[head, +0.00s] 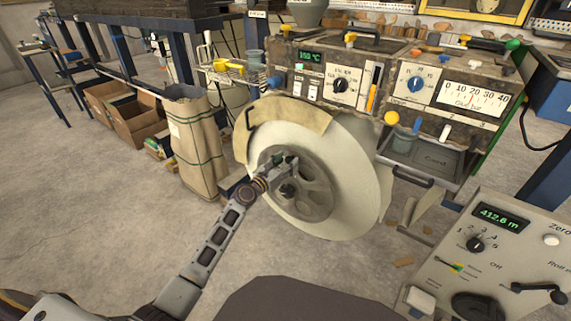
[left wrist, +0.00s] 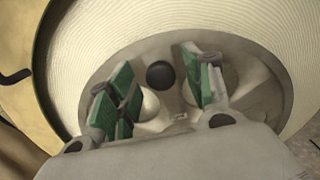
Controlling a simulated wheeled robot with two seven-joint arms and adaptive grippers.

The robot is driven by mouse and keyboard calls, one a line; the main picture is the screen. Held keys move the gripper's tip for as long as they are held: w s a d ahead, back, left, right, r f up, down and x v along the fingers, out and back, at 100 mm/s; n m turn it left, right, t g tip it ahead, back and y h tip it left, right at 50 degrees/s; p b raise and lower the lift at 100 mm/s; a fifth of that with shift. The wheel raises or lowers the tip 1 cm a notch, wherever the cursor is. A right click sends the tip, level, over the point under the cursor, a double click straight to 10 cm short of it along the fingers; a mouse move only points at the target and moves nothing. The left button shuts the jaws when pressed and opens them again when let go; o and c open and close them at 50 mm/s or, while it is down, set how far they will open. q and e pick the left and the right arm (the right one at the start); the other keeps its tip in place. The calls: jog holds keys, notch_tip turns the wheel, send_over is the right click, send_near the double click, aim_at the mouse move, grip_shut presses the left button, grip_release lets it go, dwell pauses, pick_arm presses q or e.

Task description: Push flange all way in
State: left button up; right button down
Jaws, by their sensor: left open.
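The flange (head: 318,198) is a grey round plate with holes, on the near face of a large cream tape roll (head: 358,165) below the machine. It also fills the middle of the left wrist view (left wrist: 252,88), with a dark round hub (left wrist: 160,75) at its centre. My left gripper (head: 279,160) is in front of the flange's upper left part. In the left wrist view its green-padded fingers (left wrist: 163,68) are spread apart with nothing between them but the flange face behind. I cannot tell whether the fingertips touch it. My right gripper is not in view.
The machine's control panel (head: 345,62) stands above the roll, with a grey tray (head: 428,155) at its right. A tan guard (head: 290,115) curves over the roll. A paper sack (head: 195,140) stands left, and a second console (head: 500,255) is at right.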

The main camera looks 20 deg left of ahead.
pick_arm(q)
jog(key=shift+c, duration=0.4)
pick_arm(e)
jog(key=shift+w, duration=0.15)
pick_arm(q)
grip_shut()
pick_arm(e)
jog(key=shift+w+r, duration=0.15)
pick_arm(q)
jog(key=shift+w, duration=0.1)
jog(key=shift+x, duration=1.95)
jog(key=shift+r, duration=0.1)
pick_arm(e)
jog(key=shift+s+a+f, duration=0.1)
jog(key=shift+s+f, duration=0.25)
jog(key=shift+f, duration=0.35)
pick_arm(q)
jog(key=shift+r, duration=0.1)
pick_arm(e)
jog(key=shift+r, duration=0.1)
